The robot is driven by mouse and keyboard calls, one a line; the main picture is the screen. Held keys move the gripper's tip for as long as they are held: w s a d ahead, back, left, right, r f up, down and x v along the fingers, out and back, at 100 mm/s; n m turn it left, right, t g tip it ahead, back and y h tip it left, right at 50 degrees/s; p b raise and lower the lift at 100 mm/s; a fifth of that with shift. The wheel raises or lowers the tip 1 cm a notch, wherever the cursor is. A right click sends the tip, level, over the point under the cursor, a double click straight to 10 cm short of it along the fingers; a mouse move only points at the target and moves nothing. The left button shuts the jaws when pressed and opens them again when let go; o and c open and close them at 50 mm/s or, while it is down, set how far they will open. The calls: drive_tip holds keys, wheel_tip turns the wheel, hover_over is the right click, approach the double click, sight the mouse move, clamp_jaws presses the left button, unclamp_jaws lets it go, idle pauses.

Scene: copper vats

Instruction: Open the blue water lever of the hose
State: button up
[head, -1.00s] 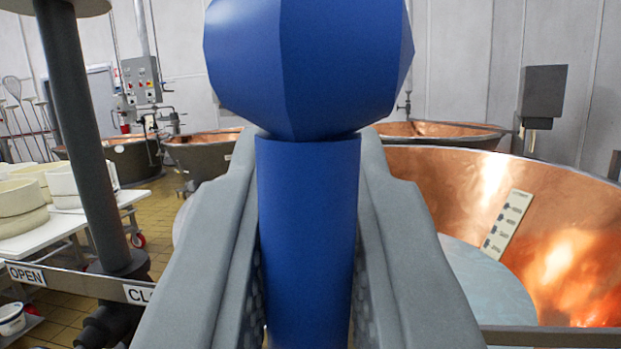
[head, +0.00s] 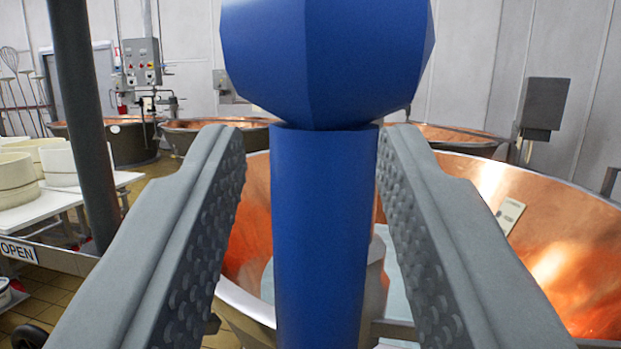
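The blue water lever (head: 322,220) stands upright in the middle of the head view, with a round faceted blue knob (head: 325,60) on top. The top of the knob is cut off by the picture edge. My gripper (head: 312,150) is open, with one textured finger on each side of the lever's shaft. A gap shows between the shaft and each finger along most of their length. The lower end of the lever is out of view. The hose itself cannot be made out.
A large copper vat (head: 575,260) lies behind the lever, with more vats (head: 215,133) farther back. An OPEN sign (head: 18,250) is on a rail at the left, beside a dark vertical post (head: 82,120). A white table (head: 60,205) with pale tubs stands behind it.

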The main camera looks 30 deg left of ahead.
drive_tip(key=v, duration=1.7)
drive_tip(key=shift+s, duration=0.15)
idle(0.7)
drive_tip(key=s+d+r+m+t+h, duration=0.2)
drive_tip(key=s+r+m+h, duration=0.25)
drive_tip(key=s+h, duration=0.55)
drive_tip(key=s+a+f+m+g+h, duration=0.1)
drive_tip(key=s+f+g, duration=0.3)
drive_tip(key=s, duration=0.8)
drive_tip(key=shift+s, duration=0.2)
